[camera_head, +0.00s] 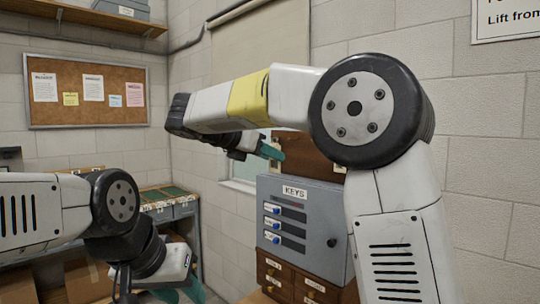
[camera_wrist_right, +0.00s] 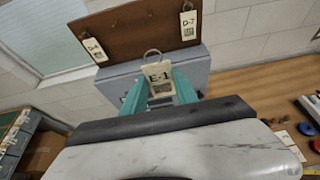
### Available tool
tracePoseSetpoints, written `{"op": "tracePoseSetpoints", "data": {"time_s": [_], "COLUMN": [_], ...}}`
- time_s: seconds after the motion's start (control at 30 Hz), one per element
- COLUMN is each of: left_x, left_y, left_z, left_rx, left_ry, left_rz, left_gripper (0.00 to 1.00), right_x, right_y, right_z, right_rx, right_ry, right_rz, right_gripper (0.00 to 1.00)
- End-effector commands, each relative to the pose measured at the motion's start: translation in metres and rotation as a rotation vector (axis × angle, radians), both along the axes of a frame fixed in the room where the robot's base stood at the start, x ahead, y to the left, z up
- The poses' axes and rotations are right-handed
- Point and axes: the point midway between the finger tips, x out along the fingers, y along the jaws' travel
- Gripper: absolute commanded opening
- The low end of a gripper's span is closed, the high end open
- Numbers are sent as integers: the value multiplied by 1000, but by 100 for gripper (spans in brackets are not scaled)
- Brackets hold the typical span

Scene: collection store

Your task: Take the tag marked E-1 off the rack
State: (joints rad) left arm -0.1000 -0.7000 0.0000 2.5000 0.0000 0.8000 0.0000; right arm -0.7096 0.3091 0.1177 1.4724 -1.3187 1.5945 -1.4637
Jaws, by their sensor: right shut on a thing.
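The tag E-1 (camera_wrist_right: 158,78), a pale card with a metal ring at its top, is between the teal fingers of my right gripper (camera_wrist_right: 160,88), which is shut on it. The brown wooden rack (camera_wrist_right: 140,32) is behind it; it also shows in the head view (camera_head: 306,152), partly hidden by my right arm. The ring overlaps the rack's lower edge in the picture; I cannot tell whether it is clear of a hook. In the head view my right gripper (camera_head: 270,151) is in front of the rack. My left gripper (camera_head: 182,292) is low at the bottom edge, its finger gap unclear.
Tag D-7 (camera_wrist_right: 188,24) hangs at the rack's right, and another tag (camera_wrist_right: 95,49) at its left. A grey key cabinet (camera_head: 300,230) stands below the rack on wooden drawers (camera_head: 290,280). A shelf with boxes (camera_head: 165,205) is at left. A wooden surface (camera_wrist_right: 245,90) holds small items.

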Motion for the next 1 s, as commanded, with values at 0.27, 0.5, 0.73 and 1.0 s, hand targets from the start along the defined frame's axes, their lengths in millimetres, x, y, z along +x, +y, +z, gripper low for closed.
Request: {"op": "tracePoseSetpoints", "data": {"time_s": [0.27, 0.5, 0.73, 1.0], "left_x": [0, 0, 0, 0], "left_y": [0, 0, 0, 0], "left_z": [0, 0, 0, 0], "left_rx": [0, 0, 0, 0], "left_ry": [0, 0, 0, 0], "left_rz": [0, 0, 0, 0], "left_gripper": [36, 36, 36, 36], "right_x": [-6, -11, -14, -15], "right_y": [6, 12, 14, 15], "right_z": [0, 1, 1, 1], "right_rx": [-1, 0, 0, 0], "right_ry": [1, 0, 0, 0], "right_rz": [-1, 1, -1, 0], "right_gripper": [0, 0, 0, 0]}}
